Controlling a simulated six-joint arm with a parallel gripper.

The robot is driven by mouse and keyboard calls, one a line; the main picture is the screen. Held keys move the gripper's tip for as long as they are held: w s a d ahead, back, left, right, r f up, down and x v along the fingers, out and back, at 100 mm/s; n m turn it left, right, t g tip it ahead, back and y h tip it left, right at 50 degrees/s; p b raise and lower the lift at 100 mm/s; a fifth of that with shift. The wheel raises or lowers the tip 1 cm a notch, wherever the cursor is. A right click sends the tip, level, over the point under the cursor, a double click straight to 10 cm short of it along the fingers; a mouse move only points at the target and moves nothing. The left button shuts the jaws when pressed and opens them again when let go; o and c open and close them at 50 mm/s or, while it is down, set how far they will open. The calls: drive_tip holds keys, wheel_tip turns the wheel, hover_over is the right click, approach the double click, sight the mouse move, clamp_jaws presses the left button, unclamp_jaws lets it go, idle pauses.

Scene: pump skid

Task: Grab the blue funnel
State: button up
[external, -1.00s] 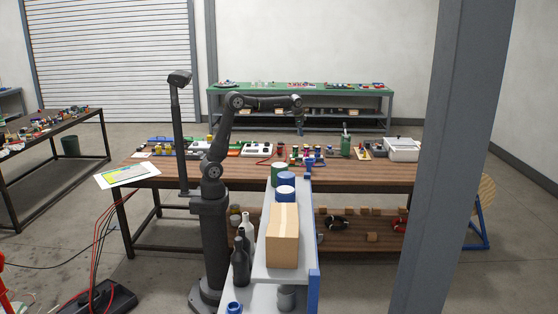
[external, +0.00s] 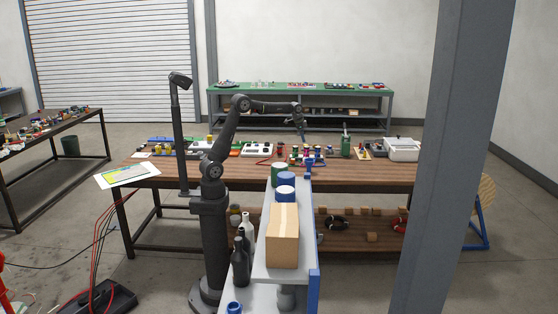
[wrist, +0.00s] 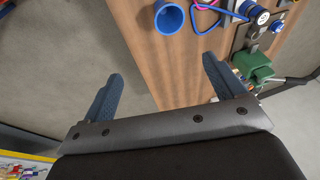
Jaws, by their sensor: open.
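The blue funnel (wrist: 170,18) shows in the wrist view at the top edge, as a round blue rim with a hollow inside, on the wooden bench. In the external view a small blue shape (external: 309,162) near the bench's front edge seems to be it. My gripper (wrist: 160,70) is open and empty, its two blue-grey fingers wide apart. The funnel lies beyond the fingertips, not between them. In the external view my gripper (external: 303,137) hangs above the bench, near the middle.
The wooden bench (external: 240,176) holds several small parts. In the wrist view a blue bent frame (wrist: 205,20) and a green block (wrist: 254,62) lie right of the funnel. A shelf with a cardboard box (external: 283,235) stands in front. A grey post (external: 440,160) rises at right.

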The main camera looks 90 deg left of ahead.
drive_tip(key=n+t+h, duration=0.1)
drive_tip(key=h, duration=0.1)
approach(309, 159)
drive_tip(key=x, duration=0.5)
drive_tip(key=d+x, duration=0.1)
drive_tip(key=x, duration=0.1)
drive_tip(key=shift+a+f, duration=0.1)
drive_tip(key=shift+f, duration=0.2)
drive_tip(key=shift+t+y, duration=0.3)
drive_tip(key=shift+d+x, duration=0.2)
drive_tip(key=shift+x, duration=1.2)
drive_tip(key=shift+d+x, duration=0.2)
drive_tip(key=shift+x, duration=1.25)
drive_tip(key=shift+s, duration=0.25)
drive_tip(key=c, duration=1.1)
